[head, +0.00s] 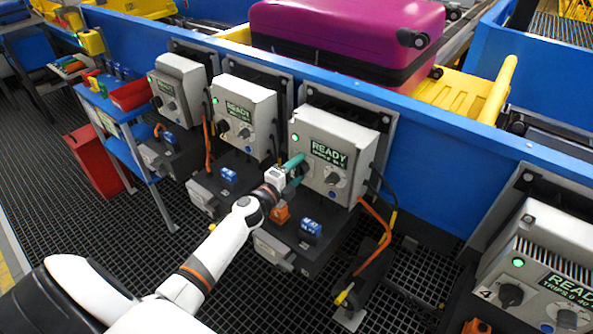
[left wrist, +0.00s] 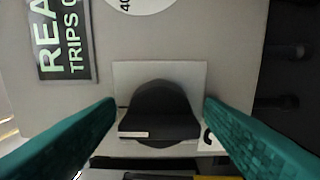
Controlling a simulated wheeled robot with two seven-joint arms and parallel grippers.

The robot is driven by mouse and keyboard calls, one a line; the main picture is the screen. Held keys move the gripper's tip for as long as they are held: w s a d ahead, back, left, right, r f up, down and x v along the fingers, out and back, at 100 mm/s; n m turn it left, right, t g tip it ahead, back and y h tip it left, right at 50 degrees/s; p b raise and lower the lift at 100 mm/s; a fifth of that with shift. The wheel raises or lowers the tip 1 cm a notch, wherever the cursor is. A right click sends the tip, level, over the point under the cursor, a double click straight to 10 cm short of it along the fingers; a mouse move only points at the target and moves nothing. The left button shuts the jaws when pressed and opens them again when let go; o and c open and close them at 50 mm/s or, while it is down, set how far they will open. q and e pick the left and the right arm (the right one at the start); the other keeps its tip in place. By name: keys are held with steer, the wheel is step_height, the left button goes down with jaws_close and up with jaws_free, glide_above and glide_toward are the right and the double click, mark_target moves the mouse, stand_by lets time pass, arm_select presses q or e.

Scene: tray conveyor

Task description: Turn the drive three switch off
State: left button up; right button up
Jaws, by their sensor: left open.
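The drive three box (head: 312,122) is the grey box with a green READY screen (head: 328,154), left of the box marked 4. My left gripper (head: 300,163), with teal fingers, is at the lower left of its front and mostly hides the switch there in the head view. In the left wrist view, the black switch knob (left wrist: 158,108) lies between the open fingers (left wrist: 160,101), with a gap on each side. A white mark (left wrist: 134,134) on the knob lies toward the picture's left. Part of a black character shows beside the right finger. My right gripper is not in view.
A second knob with a white dial (head: 335,178) sits right of the switch. Similar boxes stand to the left (head: 243,108) and right (head: 540,265). Orange cables (head: 377,222) hang below. A magenta suitcase (head: 345,35) lies behind the blue rail (head: 440,130).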

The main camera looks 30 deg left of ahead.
arm_select(q)
steer(key=shift+c, duration=0.4)
steer(key=c, duration=0.9)
steer(key=shift+n, duration=0.3)
steer(key=n+p, duration=0.2)
steer(key=n, duration=0.1)
steer(key=shift+n, duration=0.3)
steer(key=n+p, duration=0.2)
steer(key=n, duration=0.3)
steer(key=n+p, duration=0.1)
steer(key=n, duration=0.3)
steer(key=shift+n+p, duration=0.3)
steer(key=shift+n, duration=0.1)
steer(key=shift+n+p, duration=0.3)
steer(key=shift+n, duration=1.7)
steer(key=shift+f, duration=0.1)
steer(key=o, duration=1)
